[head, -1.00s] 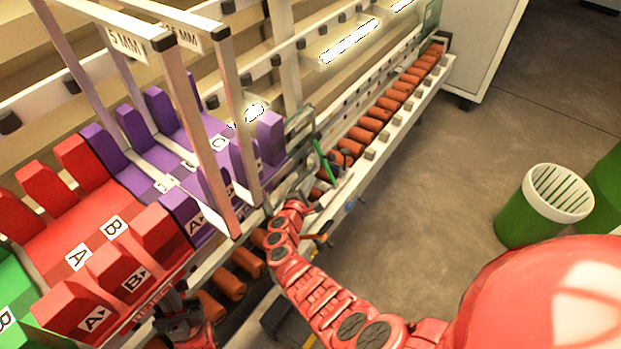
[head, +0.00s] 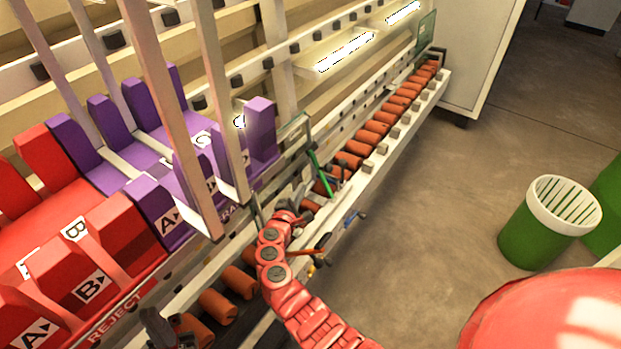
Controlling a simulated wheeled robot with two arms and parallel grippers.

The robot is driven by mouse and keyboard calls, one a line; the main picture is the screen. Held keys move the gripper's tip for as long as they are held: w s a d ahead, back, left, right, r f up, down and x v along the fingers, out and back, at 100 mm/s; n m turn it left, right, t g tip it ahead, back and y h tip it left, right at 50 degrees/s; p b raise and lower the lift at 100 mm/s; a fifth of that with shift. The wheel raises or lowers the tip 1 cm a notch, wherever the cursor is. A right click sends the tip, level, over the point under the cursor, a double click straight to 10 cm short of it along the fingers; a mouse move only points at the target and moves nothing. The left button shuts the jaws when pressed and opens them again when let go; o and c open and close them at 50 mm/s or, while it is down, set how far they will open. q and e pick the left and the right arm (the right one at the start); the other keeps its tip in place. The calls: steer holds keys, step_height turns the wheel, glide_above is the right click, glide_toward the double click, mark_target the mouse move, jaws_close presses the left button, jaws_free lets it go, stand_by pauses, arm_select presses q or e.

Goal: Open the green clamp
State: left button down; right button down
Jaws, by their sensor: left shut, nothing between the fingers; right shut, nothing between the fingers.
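The green clamp (head: 319,173) shows as a thin green handle, tilted, on the roller rail right of the purple bins. Its lower end is near dark metal parts and its jaw is too small to make out. My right gripper (head: 287,216), at the end of the red arm, is shut and empty. It is just below and left of the green handle, apart from it in the picture; its fingertips are hard to see against the rail. My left gripper (head: 163,327) is a dark shape at the bottom left edge, shut and empty, far from the clamp.
An orange handle (head: 307,252) and a blue handle (head: 351,217) stick out from the rail near my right arm. Upright posts (head: 182,120) stand before the purple bins (head: 150,205) and red bins (head: 88,285). Open floor lies right, with a green bin (head: 535,228).

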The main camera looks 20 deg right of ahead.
steer(key=b+x, duration=0.3)
steer(key=x, duration=0.7)
stand_by(0.4)
